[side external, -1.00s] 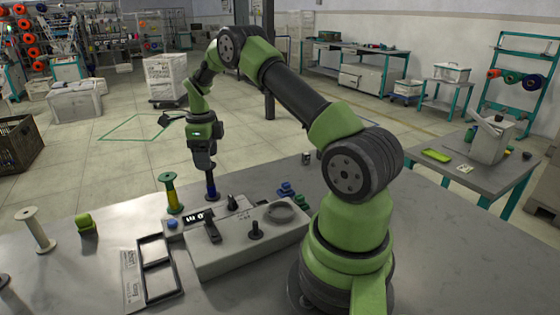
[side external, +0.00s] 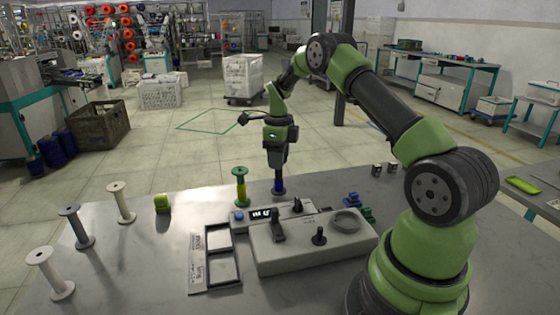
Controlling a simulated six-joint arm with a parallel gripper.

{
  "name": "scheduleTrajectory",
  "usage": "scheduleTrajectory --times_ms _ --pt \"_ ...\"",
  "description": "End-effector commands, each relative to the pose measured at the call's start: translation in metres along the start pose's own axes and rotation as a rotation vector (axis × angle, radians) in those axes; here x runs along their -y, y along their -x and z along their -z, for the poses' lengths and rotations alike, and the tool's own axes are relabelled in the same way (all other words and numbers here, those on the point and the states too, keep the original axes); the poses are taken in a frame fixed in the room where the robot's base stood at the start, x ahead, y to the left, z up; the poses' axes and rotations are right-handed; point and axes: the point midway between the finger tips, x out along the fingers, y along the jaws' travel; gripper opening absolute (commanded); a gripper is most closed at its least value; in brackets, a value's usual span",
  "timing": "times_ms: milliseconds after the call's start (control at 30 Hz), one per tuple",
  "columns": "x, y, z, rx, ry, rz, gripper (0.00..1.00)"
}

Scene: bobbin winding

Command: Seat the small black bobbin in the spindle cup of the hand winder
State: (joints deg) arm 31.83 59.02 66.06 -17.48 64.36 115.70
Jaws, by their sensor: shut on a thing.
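My gripper (side external: 279,172) points straight down behind the back edge of the hand winder and is shut on a small dark bobbin with a blue middle (side external: 279,185). The bobbin is upright, its black lower flange at or close to the table top; I cannot tell if it touches. The hand winder (side external: 300,256) is a grey box with a lit display, dark knobs and a round ring (side external: 346,222) on top. I cannot make out clearly which part is the spindle cup. The fingertips are small and partly merge with the bobbin.
A black two-part frame (side external: 209,262) lies left of the winder. Blue clips (side external: 351,199) lie at right.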

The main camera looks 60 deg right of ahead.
Motion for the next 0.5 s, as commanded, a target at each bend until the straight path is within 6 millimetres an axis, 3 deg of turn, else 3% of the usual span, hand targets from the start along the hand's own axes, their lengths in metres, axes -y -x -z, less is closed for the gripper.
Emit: scheduleTrajectory --times_ms 500 --pt "0.000 0.032 0.000 0.001 0.000 0.002 0.33"
